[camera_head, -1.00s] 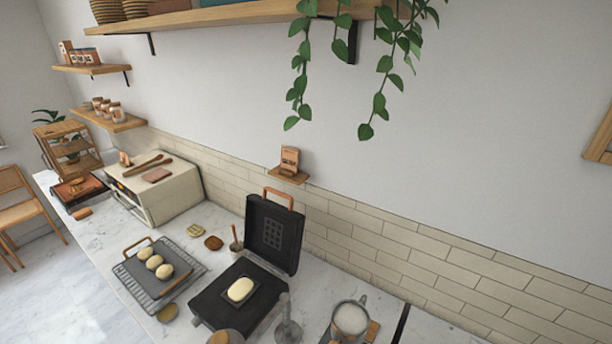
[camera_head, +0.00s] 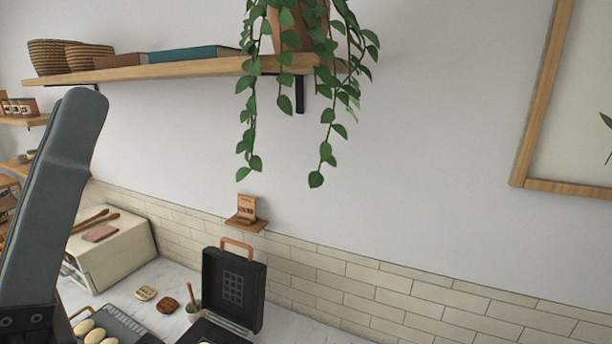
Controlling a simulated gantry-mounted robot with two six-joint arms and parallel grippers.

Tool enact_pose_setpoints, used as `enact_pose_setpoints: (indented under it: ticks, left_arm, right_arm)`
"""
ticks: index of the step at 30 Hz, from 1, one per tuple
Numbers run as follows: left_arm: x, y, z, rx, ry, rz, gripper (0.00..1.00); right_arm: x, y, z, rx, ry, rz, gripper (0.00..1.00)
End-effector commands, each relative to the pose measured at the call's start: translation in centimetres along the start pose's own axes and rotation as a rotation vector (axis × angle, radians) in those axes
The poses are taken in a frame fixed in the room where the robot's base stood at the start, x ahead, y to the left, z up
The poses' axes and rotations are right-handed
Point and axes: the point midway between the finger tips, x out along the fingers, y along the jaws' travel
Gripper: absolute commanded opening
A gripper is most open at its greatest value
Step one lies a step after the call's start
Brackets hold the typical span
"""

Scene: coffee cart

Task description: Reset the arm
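A thick grey-green link of my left arm (camera_head: 50,200) rises along the left side, close to the camera. I cannot make out any fingertips on it, so its gripper opening is not shown. My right gripper is not in view. The black press (camera_head: 232,290) stands open on the counter, its lid upright with a copper-coloured handle. Its base is mostly cut off by the bottom edge. Pale buns (camera_head: 90,332) sit on a dark tray at the bottom left, partly cut off.
A cream toaster oven (camera_head: 115,252) stands on the counter. A wooden shelf (camera_head: 180,68) with a trailing plant (camera_head: 290,100) hangs above. A frame (camera_head: 535,100) hangs at right.

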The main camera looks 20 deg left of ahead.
Motion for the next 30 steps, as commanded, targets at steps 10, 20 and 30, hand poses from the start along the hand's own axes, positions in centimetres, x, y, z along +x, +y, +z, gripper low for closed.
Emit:
enact_pose_setpoints:
  ticks: [10,20,30]
  left_arm:
    - [8.2,-0.8,-1.6,0.333,-0.177,-0.071,0.29]
    - [10.8,-0.3,-3.2,0.33,-0.177,-0.07,0.29]
    - [3.2,-1.6,1.5,0.33,-0.177,-0.069,0.29]
  right_arm:
    - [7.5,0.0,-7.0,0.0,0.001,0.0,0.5]
    - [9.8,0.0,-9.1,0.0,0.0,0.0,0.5]
    - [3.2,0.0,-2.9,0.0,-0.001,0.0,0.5]
